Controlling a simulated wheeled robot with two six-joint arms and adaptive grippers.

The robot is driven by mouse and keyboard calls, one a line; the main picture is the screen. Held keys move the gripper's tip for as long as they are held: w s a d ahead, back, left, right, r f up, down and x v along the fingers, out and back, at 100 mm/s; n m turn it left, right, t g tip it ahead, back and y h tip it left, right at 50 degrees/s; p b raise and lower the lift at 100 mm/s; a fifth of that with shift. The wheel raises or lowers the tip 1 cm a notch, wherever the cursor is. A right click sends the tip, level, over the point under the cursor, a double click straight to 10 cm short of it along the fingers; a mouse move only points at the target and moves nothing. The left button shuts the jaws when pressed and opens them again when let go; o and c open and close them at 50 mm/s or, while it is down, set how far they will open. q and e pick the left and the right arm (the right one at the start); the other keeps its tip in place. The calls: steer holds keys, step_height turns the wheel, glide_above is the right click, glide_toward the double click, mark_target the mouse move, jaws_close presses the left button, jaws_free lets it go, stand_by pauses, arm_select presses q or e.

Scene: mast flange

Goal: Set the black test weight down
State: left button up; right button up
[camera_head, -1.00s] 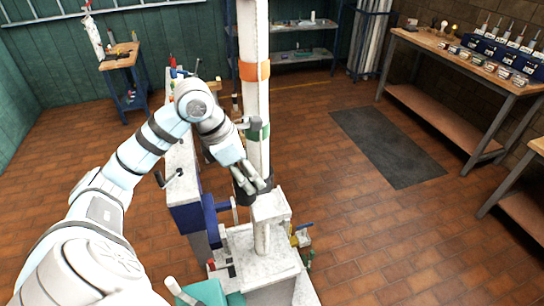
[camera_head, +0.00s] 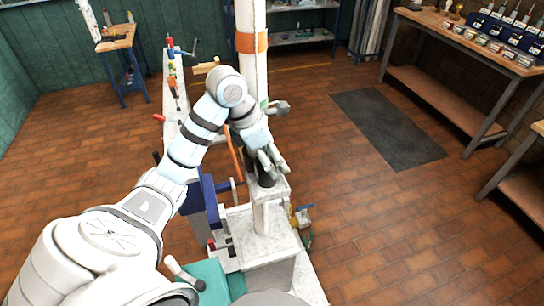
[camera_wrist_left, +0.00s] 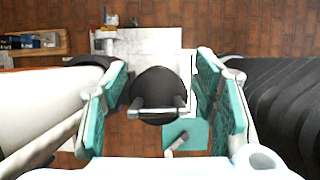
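The black test weight (camera_head: 266,181) stands on the pale block (camera_head: 280,190) at the foot of the mast, under my left gripper. In the left wrist view the dark, round-topped weight (camera_wrist_left: 157,85) shows between the two fingers, with a grey bar across its near side. My left gripper (camera_head: 271,160) points down at it. The teal finger pads in the left wrist view (camera_wrist_left: 160,110) stand wide apart, with a gap on each side of the weight. The weight's base contact is partly hidden. My right gripper is not in view.
The white mast (camera_head: 251,80) with an orange band rises close beside my left gripper. A narrow bench (camera_head: 175,95) with tools runs behind my arm. A teal block (camera_head: 208,278) with a lever sits at the front. The floor to the right is clear up to the dark mat (camera_head: 388,128).

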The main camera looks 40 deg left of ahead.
arm_select(q)
steer(key=shift+s+r, duration=0.1)
steer(key=shift+s, duration=0.05)
steer(key=shift+r, duration=0.2)
steer(key=p+v, duration=0.4)
steer(key=v, duration=0.8)
steer(key=shift+p, duration=0.4)
steer(key=shift+f, duration=0.1)
